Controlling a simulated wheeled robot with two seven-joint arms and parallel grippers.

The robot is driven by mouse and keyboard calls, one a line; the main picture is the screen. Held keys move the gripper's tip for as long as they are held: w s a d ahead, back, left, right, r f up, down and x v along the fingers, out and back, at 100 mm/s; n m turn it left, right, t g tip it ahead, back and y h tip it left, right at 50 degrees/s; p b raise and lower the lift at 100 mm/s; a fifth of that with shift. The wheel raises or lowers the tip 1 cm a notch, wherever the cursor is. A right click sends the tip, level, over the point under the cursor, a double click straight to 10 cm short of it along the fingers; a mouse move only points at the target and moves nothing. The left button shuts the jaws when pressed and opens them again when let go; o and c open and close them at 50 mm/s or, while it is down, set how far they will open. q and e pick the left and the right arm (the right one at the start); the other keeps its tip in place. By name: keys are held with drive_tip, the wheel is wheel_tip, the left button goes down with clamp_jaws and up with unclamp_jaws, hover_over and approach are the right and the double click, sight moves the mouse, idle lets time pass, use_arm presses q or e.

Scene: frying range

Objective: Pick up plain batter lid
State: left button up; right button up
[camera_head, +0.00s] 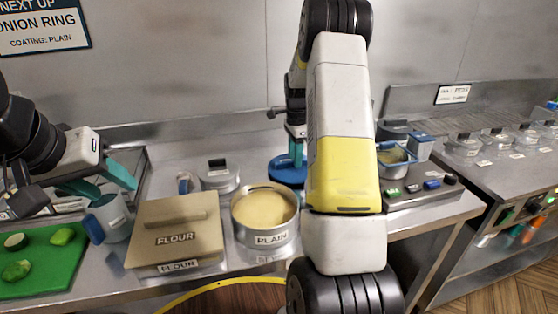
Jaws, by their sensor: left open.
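The round tub marked PLAIN (264,223) stands uncovered in the middle of the counter, with pale batter showing. A round blue lid-like disc (283,172) lies behind it, partly hidden by my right arm; I cannot read a label on it. My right gripper (297,150) points down at this disc, with a teal finger at its upright part. Whether it grips it is unclear, as the arm blocks the view. My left gripper (102,182) is open, with teal fingers apart above a grey cup with a blue handle (113,220).
The FLOUR box (168,228) with its lid stands left of the tub. A grey lidded tub (219,178) stands behind. A green board (42,262) with vegetable pieces lies at left. A sign (42,25) reads onion ring, plain.

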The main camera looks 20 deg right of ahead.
drive_tip(key=shift+f, duration=0.4)
drive_tip(key=shift+f, duration=0.2)
clamp_jaws()
